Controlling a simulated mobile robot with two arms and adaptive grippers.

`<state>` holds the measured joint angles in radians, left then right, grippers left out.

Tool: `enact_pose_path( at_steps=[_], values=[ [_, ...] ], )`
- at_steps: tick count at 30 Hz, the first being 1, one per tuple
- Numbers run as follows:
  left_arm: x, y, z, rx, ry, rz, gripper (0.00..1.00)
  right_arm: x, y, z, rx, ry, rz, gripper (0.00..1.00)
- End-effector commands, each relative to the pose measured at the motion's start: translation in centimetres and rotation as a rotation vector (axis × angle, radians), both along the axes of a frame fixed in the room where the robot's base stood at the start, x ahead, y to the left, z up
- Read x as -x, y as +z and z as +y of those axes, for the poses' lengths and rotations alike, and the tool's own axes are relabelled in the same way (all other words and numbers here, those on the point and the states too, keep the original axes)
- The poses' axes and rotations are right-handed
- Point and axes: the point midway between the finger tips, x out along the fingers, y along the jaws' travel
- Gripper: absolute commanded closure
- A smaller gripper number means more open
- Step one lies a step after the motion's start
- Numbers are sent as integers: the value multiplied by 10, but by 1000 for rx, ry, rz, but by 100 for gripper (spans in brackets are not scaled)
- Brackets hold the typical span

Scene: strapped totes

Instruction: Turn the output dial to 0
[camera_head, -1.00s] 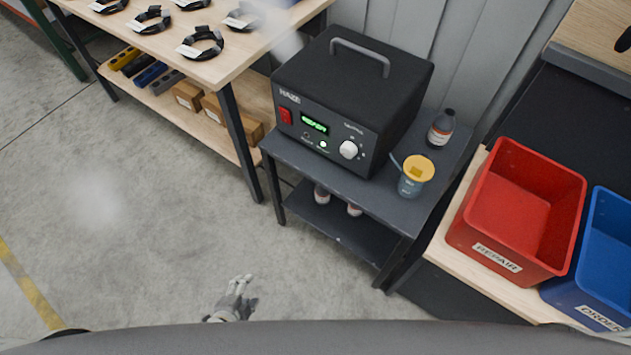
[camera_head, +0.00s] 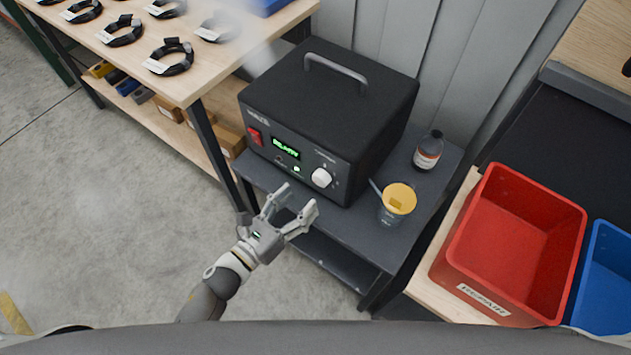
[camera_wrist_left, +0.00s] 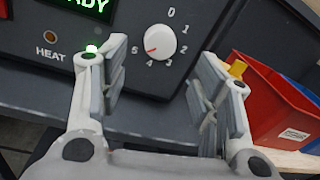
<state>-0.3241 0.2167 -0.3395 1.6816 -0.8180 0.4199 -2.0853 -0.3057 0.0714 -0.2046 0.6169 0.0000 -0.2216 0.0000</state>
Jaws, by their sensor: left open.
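The output dial (camera_head: 321,178) is a round white knob on the front of the black haze machine (camera_head: 335,100). In the left wrist view the dial (camera_wrist_left: 160,42) stands between numbers 0 to 5, and its red mark points lower left, toward 5. My left gripper (camera_head: 297,198) is open and empty in front of the machine, just below and left of the dial. In the left wrist view its two fingers (camera_wrist_left: 160,75) frame the dial from below, apart from it. My right gripper is not in view.
The green display (camera_head: 286,147) reads READY, with a red switch (camera_head: 255,136) to its left. A yellow-topped cup (camera_head: 397,203) and a dark bottle (camera_head: 429,150) stand on the grey cart right of the machine. A red bin (camera_head: 510,250) is farther right.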

Motion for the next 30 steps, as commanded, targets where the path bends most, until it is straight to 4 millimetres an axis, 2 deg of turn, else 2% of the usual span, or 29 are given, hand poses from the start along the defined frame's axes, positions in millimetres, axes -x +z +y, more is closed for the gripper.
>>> enact_pose_path(
  at_steps=[3,10,15,23,30],
  values=[
    [-20,2,-16,3,1,0,42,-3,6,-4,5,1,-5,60],
    [-45,1,-37,2,2,2,42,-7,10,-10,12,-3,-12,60],
    [-52,0,-43,1,2,3,42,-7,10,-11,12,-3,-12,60],
    [-53,-1,-43,2,2,4,42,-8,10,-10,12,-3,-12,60],
    [-53,-1,-43,2,2,4,73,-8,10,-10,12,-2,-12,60]
  ],
)
